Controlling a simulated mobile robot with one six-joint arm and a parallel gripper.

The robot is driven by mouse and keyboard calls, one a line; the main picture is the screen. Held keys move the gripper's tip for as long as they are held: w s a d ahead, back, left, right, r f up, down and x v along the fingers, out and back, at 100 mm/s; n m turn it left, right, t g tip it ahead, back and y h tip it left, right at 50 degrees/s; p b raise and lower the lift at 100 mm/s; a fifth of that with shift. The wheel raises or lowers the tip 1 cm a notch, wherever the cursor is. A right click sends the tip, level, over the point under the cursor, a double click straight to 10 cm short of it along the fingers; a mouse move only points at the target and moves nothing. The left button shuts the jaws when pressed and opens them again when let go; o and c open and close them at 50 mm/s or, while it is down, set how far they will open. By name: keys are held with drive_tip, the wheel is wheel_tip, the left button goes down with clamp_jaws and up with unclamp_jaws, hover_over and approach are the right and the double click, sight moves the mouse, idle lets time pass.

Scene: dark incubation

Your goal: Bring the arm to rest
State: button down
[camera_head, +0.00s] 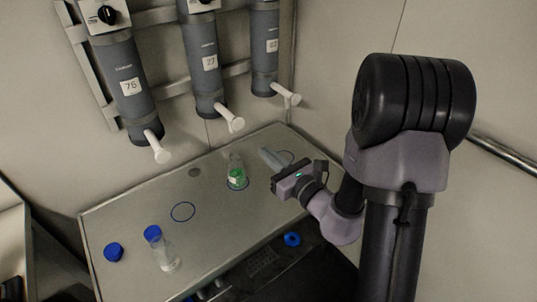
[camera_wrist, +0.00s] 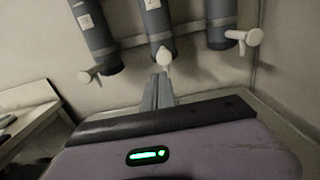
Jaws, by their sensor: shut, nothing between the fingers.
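An open clear bottle with a green label (camera_head: 236,176) stands just left of the fingertips in the head view, in a blue ring. My arm comes in from the right and hides part of the table's right side.
A bottle with a blue cap (camera_head: 161,248) stands at the front left. A loose blue cap (camera_head: 113,252) lies left of it, and an empty blue ring (camera_head: 183,212) behind. Numbered cylinders (camera_head: 211,70) with white taps (camera_head: 232,122) hang above.

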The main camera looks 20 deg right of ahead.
drive_tip(key=s+a+r+n+g+y, duration=0.2)
drive_tip(key=a+r+n+y, duration=0.1)
drive_tip(key=a, duration=0.2)
drive_tip(key=s+a+r+n+g+y, duration=0.2)
drive_tip(key=a+n+y, duration=0.1)
drive_tip(key=a+n, duration=0.15)
drive_tip(key=s+a+r+n+g+y, duration=0.1)
drive_tip(key=s+a+r+n+g, duration=0.1)
drive_tip(key=s+a+n+g, duration=1)
drive_tip(key=s+d+f+n+t+h, duration=0.1)
drive_tip(key=s+d+f+n+h, duration=0.2)
drive_tip(key=s, duration=0.5)
drive_tip(key=s+d+r+n+t+h, duration=0.1)
drive_tip(key=d+n+h, duration=0.4)
drive_tip(key=d, duration=0.5)
drive_tip(key=r+t+h, duration=0.1)
drive_tip(key=t+h, duration=0.1)
drive_tip(key=shift+d+r+t+h, duration=0.3)
drive_tip(key=shift+d+r, duration=0.05)
drive_tip(key=shift+r, duration=0.05)
drive_tip(key=shift+s+n, duration=0.1)
drive_tip(key=shift+n, duration=0.15)
drive_tip(key=c, duration=2.1)
unclamp_jaws()
